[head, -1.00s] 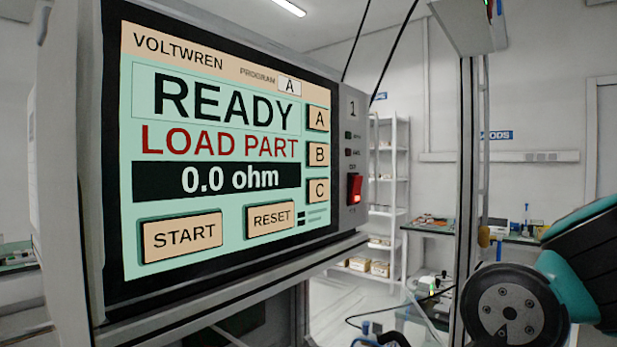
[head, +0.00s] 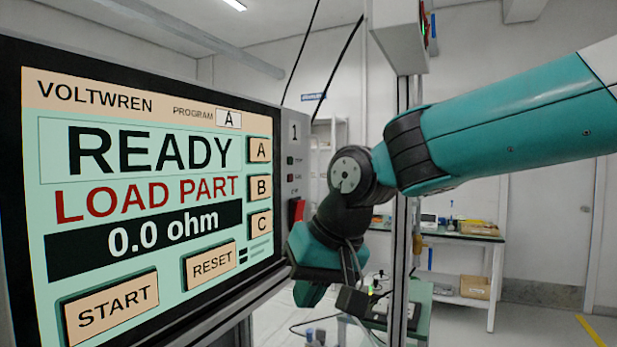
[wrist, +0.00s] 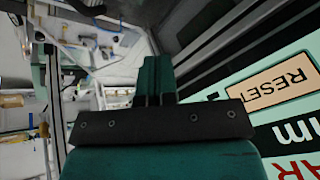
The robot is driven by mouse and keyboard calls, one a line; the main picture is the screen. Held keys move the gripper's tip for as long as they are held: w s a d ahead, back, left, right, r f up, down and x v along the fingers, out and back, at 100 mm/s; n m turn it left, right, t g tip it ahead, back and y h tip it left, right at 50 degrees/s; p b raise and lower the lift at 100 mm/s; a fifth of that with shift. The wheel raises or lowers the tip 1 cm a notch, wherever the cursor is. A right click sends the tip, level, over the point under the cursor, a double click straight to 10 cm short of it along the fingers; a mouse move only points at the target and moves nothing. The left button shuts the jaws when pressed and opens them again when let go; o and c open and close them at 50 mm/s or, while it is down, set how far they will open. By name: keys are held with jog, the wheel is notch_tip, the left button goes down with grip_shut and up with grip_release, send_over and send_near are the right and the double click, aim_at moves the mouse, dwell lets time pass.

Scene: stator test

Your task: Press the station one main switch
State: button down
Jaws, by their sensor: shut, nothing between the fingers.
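The station one panel is a narrow grey strip marked 1 (head: 294,131) at the right edge of the test screen (head: 150,190). The main switch (head: 299,209) is a red rocker low on that strip; only part shows, beside my dark wrist joint. The screen is lit and reads READY, LOAD PART and 0.0 ohm. My teal gripper (wrist: 155,70) is shut and empty in the wrist view, with its fingers together. In the head view my wrist and hand are just right of and below the switch; the fingertips cannot be made out. I see no clear contact with the switch.
A grey upright post (head: 402,200) stands right behind my arm. A workbench (head: 465,236) with several items stands farther back. In the wrist view the RESET button (wrist: 270,87) appears upside down at the right, close to my gripper. Black cables (head: 328,65) hang above.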

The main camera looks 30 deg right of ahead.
jog(key=w+d+r+m+t+h+p, duration=0.1)
jog(key=w+d+r+m+p, duration=0.1)
jog(key=d+r, duration=0.4)
jog(key=w+d+r+m+t+h+p, duration=0.1)
jog(key=w+d+r+m, duration=0.4)
jog(key=r, duration=0.5)
jog(key=shift+w+d+r+m+t+h+p, duration=0.2)
jog(key=shift+d+m+t+h+p, duration=0.2)
jog(key=shift+m+t+h, duration=0.25)
jog(key=p, duration=0.5)
send_near(300, 214)
notch_tip(300, 214, down, 5)
jog(key=w+d, duration=0.2)
jog(key=w, duration=0.1)
jog(key=shift+w+a+p, duration=0.3)
jog(key=shift+w+a, duration=0.05)
jog(key=shift+w, duration=0.1)
